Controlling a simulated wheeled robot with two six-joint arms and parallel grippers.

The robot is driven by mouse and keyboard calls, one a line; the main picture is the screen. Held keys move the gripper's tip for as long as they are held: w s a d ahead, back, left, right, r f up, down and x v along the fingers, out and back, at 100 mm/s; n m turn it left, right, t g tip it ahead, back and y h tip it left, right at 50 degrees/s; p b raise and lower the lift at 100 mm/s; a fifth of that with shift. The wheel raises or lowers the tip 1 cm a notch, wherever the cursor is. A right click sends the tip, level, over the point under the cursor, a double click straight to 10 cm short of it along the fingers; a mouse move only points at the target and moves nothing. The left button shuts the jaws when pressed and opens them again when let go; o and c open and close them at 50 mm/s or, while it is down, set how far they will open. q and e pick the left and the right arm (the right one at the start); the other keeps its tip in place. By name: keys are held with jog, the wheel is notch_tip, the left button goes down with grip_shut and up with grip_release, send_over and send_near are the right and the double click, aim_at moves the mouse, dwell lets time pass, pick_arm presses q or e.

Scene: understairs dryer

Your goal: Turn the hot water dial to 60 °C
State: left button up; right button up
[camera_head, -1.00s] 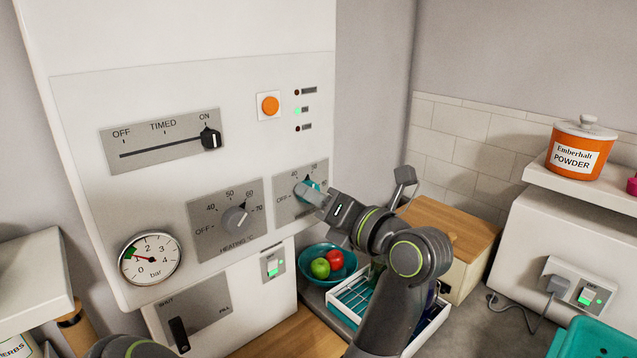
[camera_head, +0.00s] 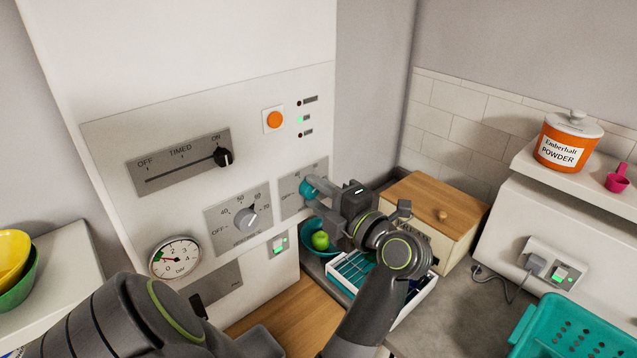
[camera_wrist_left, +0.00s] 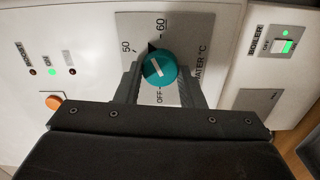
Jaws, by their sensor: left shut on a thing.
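The hot water dial is a teal knob (camera_head: 308,188) on a grey plate at the right of the white boiler panel. The left wrist view shows this teal knob (camera_wrist_left: 155,70) close up, with a white line and a dark tip. The tip lies between the 50 and 60 marks on the plate (camera_wrist_left: 185,30). OFF is below the knob in that view; the 40 mark is hidden. My left gripper (camera_head: 318,192) is shut on the knob, one finger on each side (camera_wrist_left: 156,80). My right gripper is not in view.
Left of the plate is the heating dial (camera_head: 246,217), with a pressure gauge (camera_head: 176,258) below. A slider (camera_head: 223,157) and an orange button (camera_head: 273,119) are above. A bowl with a green apple (camera_head: 320,240), a dish rack (camera_head: 420,298) and a wooden-lidded box (camera_head: 440,208) are near my arm.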

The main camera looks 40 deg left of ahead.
pick_arm(q)
jog(key=m, duration=0.4)
jog(key=shift+r+m, duration=0.1)
jog(key=shift+m, duration=0.3)
dwell(0.4)
jog(key=o, duration=1)
jog(key=shift+w, duration=0.1)
